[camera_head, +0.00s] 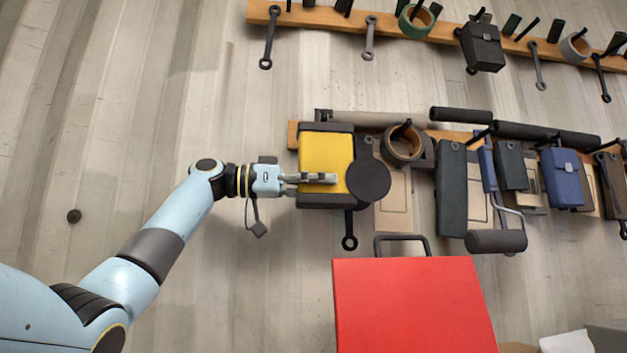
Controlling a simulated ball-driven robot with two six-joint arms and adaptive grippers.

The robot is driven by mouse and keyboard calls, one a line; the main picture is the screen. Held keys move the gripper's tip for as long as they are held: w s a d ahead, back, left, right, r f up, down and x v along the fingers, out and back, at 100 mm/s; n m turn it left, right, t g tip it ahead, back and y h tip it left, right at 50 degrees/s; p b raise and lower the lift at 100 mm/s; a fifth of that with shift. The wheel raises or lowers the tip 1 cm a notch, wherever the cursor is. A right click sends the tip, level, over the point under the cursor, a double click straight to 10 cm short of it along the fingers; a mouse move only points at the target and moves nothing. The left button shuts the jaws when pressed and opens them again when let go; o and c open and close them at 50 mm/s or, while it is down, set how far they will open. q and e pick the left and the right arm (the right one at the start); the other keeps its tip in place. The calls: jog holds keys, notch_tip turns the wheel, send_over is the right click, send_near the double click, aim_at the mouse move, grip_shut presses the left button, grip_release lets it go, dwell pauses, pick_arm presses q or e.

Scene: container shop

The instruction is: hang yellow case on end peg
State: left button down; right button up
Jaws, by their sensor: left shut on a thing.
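The yellow case (318,150), with dark top and bottom ends, is upright at the left end of the lower wooden rail (293,134). My left gripper (325,180) is shut on it, with its fingers across the case's front. A round black disc (369,181) overlaps the case's right side; I cannot tell if it belongs to the case. The end peg is hidden or cannot be made out behind the case. Whether the case hangs on a peg or is only held cannot be told. My right gripper is not in view.
A tape roll (403,144), a blue case (562,178) and several dark tools crowd the lower rail to the right. A dark wrench (349,232) hangs below the case. A red panel (410,305) stands in front.

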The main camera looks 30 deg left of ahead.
pick_arm(q)
jog(key=shift+f, duration=0.4)
jog(key=shift+c, duration=2.4)
grip_release()
jog(key=shift+d, duration=0.1)
jog(key=shift+o, duration=0.3)
jog(key=v, duration=1.2)
